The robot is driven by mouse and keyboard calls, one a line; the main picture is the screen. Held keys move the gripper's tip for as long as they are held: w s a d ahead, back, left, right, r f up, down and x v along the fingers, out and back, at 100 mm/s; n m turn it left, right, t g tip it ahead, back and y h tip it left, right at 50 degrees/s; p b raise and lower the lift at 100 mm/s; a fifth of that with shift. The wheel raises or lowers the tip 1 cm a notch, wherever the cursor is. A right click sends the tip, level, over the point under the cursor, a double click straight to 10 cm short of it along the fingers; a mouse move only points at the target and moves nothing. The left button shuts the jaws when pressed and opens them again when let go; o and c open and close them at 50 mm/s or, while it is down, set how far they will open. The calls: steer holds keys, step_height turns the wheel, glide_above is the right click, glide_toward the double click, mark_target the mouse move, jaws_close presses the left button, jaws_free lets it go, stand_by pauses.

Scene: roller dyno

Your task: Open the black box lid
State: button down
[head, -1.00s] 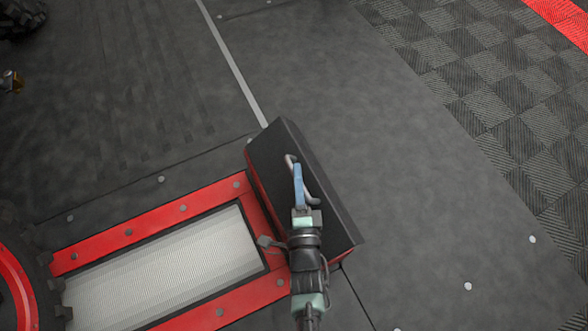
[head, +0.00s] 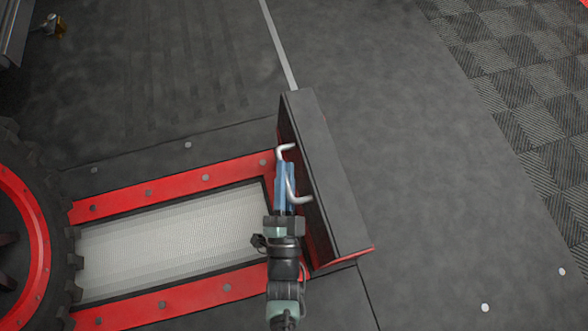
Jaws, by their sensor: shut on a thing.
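The black box (head: 338,170) with red edging stands in the head view at the right end of the red-framed roller. Its dark lid face (head: 297,135), bearing a bent silver handle (head: 301,198), is turned steeply to the left. Red shows at the near end of the box below it. My gripper (head: 285,178), with blue fingers, is shut on the handle, and the handle's ends stick out on both sides. The fingers hide the handle's middle. How wide any gap under the lid is, I cannot tell.
The roller (head: 170,240) in its red frame (head: 140,195) lies left of the box. A black and red wheel (head: 35,240) stands at the far left. Grey floor (head: 430,170) is clear to the right, with checkered tiles (head: 510,80) beyond.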

steer(key=shift+s+a+f, duration=0.2)
steer(key=shift+a, duration=0.35)
steer(key=c, duration=0.8)
jaws_free()
steer(key=shift+c, duration=0.2)
steer(key=p+v, duration=0.3)
steer(key=v, duration=1)
